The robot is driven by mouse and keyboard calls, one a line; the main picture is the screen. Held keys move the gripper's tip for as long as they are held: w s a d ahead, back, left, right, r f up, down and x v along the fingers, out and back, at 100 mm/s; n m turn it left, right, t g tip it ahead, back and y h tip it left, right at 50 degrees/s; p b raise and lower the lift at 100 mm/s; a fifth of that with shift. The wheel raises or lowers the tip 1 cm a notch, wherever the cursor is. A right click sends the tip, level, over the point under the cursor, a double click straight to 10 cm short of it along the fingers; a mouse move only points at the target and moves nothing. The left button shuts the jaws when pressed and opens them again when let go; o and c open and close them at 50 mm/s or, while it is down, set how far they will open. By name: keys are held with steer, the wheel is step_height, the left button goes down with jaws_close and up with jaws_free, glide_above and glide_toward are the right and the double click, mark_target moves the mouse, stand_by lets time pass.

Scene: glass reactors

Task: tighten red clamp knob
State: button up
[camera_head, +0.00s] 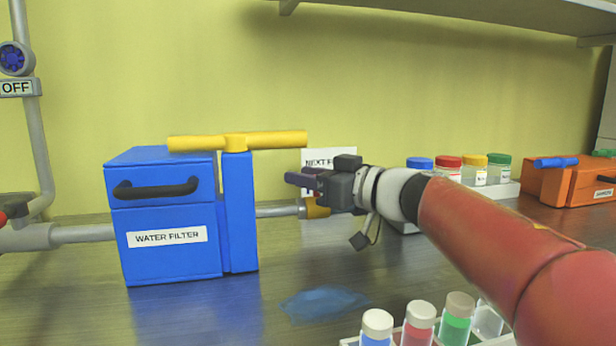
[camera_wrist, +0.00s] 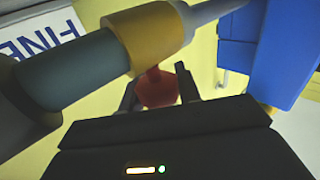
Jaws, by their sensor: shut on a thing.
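The red clamp knob (camera_wrist: 157,92) shows in the wrist view, below a yellow clamp collar (camera_wrist: 152,35) around a pipe. My gripper (camera_wrist: 158,88) has one finger on each side of the knob and is shut on it. In the head view my gripper (camera_head: 299,181) reaches in from the right, just above the yellow collar (camera_head: 316,208). The knob is hidden there behind my gripper.
The blue water filter box (camera_head: 160,262) with a yellow T-handle (camera_head: 236,142) stands left of my gripper. A vial rack (camera_head: 350,342) is at the front, capped jars (camera_head: 448,170) and an orange box (camera_head: 560,186) at the right. A blue puddle (camera_head: 322,302) lies on the table.

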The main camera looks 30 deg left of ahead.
steer(key=shift+r+m+t+p, duration=0.25)
steer(key=shift+m+t+p, duration=0.4)
steer(key=shift+t, duration=0.25)
steer(key=shift+w+d+f+m+t+h, duration=0.1)
steer(key=shift+w+m+t+h, duration=0.1)
steer(key=shift+m+t+h, duration=0.65)
steer(key=shift+w+d+f+m+t+h, duration=0.15)
steer(key=shift+m+t+h, duration=0.3)
steer(key=shift+m+t, duration=0.8)
steer(key=shift+a+n+t, duration=0.1)
steer(key=shift+n+t, duration=0.25)
steer(key=shift+t, duration=0.15)
steer(key=o, duration=1)
steer(key=v, duration=0.8)
steer(key=shift+r, duration=0.1)
steer(key=shift+w+a, duration=0.1)
